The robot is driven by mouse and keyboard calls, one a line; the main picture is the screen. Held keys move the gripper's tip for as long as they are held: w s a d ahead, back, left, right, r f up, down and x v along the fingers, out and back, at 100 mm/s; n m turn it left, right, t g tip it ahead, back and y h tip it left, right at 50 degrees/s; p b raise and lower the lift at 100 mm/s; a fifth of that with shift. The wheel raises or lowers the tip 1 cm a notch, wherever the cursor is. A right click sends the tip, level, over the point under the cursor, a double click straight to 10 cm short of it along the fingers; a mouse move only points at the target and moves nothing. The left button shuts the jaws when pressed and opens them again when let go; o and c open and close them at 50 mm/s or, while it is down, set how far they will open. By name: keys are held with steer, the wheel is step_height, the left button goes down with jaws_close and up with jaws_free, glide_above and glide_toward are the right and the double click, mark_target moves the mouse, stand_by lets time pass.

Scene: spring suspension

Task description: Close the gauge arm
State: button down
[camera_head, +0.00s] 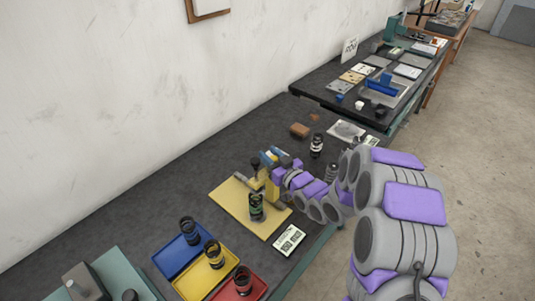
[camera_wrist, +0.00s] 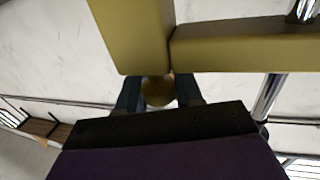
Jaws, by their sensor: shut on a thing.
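The gauge stands on a yellow base plate (camera_head: 232,199) in the head view; its yellow upright (camera_head: 271,190) is partly hidden by my gripper (camera_head: 276,172). In the wrist view, two yellow bars fill the top: a block (camera_wrist: 130,35) at left and a long bar (camera_wrist: 240,46) reaching right, taken to be the gauge arm. My gripper (camera_wrist: 158,93) has its two dark fingers around a round, brass-coloured knob (camera_wrist: 157,88) just below the bars, shut on it. A black spring with a green band (camera_head: 256,207) stands on the base plate.
Blue (camera_head: 176,258), yellow (camera_head: 203,277) and red (camera_head: 245,290) trays, each with a dark spring, stand at the front left. A white label card (camera_head: 289,239) lies by the bench edge. Another spring (camera_head: 317,146) and a brown block (camera_head: 300,130) stand behind.

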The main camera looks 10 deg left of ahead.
steer(key=c, duration=1.1)
jaws_free()
steer(key=shift+f, duration=0.1)
steer(key=shift+o, duration=1.4)
steer(key=shift+d, duration=0.2)
steer(key=p+v, duration=0.8)
steer(key=v, duration=0.9)
steer(key=shift+d+p, duration=0.2)
steer(key=shift+p, duration=0.1)
steer(key=shift+s, duration=0.1)
